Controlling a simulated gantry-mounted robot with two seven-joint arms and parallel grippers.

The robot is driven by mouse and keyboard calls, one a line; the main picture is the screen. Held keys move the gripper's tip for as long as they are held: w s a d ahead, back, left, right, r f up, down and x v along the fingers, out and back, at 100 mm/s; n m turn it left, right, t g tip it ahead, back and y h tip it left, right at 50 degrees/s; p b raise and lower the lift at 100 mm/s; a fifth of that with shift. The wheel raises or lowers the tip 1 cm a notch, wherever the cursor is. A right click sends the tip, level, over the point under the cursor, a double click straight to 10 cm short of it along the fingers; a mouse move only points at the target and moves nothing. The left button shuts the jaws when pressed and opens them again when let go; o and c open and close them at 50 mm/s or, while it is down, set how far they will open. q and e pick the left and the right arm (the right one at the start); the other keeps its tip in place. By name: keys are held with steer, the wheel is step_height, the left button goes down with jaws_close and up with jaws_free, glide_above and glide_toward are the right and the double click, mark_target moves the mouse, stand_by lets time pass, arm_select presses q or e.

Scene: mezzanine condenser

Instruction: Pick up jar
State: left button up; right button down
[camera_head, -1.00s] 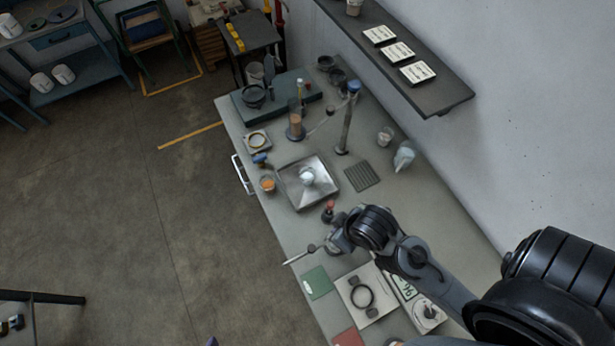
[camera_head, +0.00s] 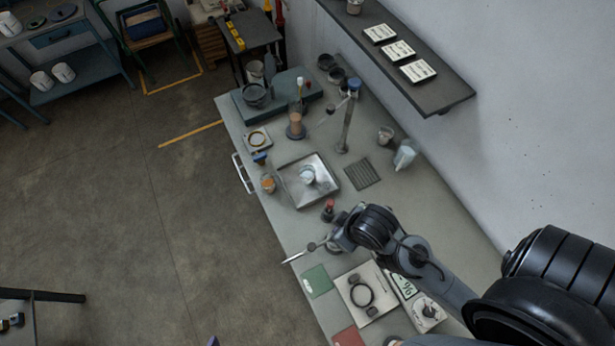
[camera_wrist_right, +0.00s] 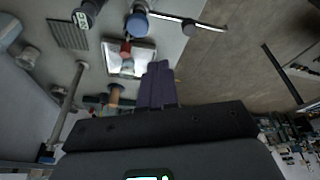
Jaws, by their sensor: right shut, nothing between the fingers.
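Several small vessels could be the jar; I cannot tell which. A pale one (camera_head: 307,174) sits in the square metal tray (camera_head: 325,197), an orange-filled one (camera_head: 268,184) stands left of the tray, and a red-capped one (camera_head: 328,210) stands at its near corner. The red cap (camera_wrist_right: 125,48) and tray (camera_wrist_right: 143,50) also show in the right wrist view. My right gripper (camera_wrist_right: 157,85) has its purple fingers together and empty, apart from these vessels. In the head view its fingertips are hidden. A purple tip of my left gripper (camera_head: 213,341) barely shows at the bottom edge.
The long grey bench (camera_head: 285,228) runs along the wall. A stand with a post (camera_head: 346,130), a dark ribbed mat (camera_head: 362,174) and a tilted pale bottle (camera_head: 404,155) lie beyond the tray. A balance-like device (camera_head: 365,292) is nearer. A dark shelf (camera_head: 445,97) overhangs the wall side.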

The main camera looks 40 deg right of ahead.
stand_by(0.3)
steer(key=shift+c, duration=1.2)
jaws_free()
steer(key=shift+a, duration=0.1)
steer(key=shift+w, duration=0.1)
